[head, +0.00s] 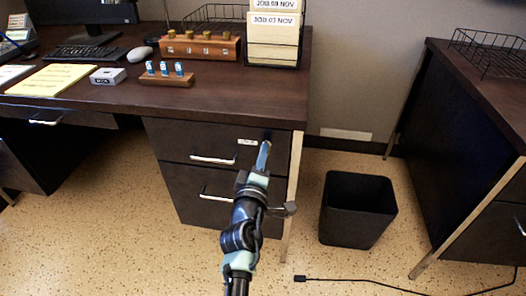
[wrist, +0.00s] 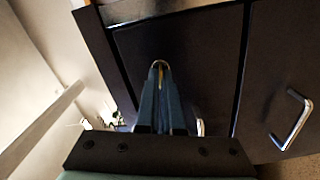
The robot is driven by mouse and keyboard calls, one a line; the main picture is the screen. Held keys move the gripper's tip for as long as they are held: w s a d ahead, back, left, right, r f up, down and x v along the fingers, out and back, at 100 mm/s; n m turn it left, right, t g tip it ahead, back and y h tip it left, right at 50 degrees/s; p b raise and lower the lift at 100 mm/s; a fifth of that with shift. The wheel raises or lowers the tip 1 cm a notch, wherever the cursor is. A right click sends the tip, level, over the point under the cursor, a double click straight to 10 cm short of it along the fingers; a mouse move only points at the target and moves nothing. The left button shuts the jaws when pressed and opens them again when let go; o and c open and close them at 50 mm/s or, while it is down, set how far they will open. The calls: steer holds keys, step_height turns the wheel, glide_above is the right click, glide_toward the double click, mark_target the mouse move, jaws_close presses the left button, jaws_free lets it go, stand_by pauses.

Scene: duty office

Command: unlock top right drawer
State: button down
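The top right drawer (head: 205,146) is the upper dark drawer under the right end of the desk. It is closed and has a silver bar handle (head: 213,159) and a small white label (head: 247,142). My gripper (head: 264,153) is at the drawer's upper right corner, with its blue fingers pointing at the front. In the wrist view the fingers (wrist: 160,80) are close together at a small brass-coloured piece (wrist: 160,64). They look shut on it; whether it is a key or part of the lock I cannot tell. The fingers hide the keyhole.
A wooden holder (head: 166,80) with three blue-topped pieces stands on the desk (head: 235,95), near a small grey box (head: 108,76) and a file rack (head: 273,62). A lower drawer (head: 190,185) is closed. A black bin (head: 357,210) stands right of the desk. A cable (head: 370,281) lies on the floor.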

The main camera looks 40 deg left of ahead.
steer(key=shift+n+p, duration=0.3)
steer(key=shift+n, duration=1.4)
steer(key=c, duration=1.1)
jaws_free()
steer(key=shift+o, duration=0.2)
steer(key=p+v, duration=0.3)
steer(key=v, duration=1)
